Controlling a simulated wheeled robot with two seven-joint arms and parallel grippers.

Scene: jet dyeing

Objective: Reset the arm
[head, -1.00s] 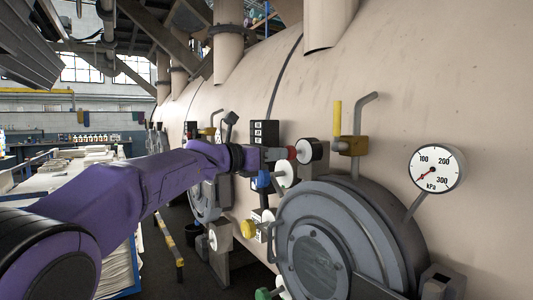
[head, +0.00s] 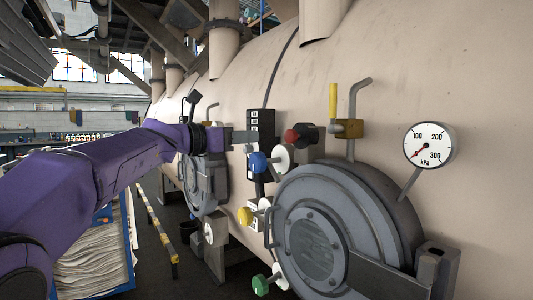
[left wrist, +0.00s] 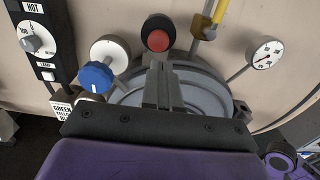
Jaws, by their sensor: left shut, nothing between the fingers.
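My left arm, purple, reaches in from the left in the head view. Its grey gripper (head: 243,137) is in front of the vessel, beside the black control box (head: 262,128). The left wrist view shows the two fingers (left wrist: 161,88) closed together with nothing between them. Ahead of them is a red button (left wrist: 158,40) on a black housing, apart from the fingertips. The red button also shows in the head view (head: 292,136), right of the gripper. My right gripper is in neither view.
The round grey door (head: 330,215) of the beige vessel bulges out below the button. A blue knob (head: 258,162), yellow knob (head: 244,216), green knob (head: 261,285), yellow-handled valve (head: 346,128) and pressure gauge (head: 430,146) stick out nearby. Stacked cloth (head: 95,265) lies at lower left.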

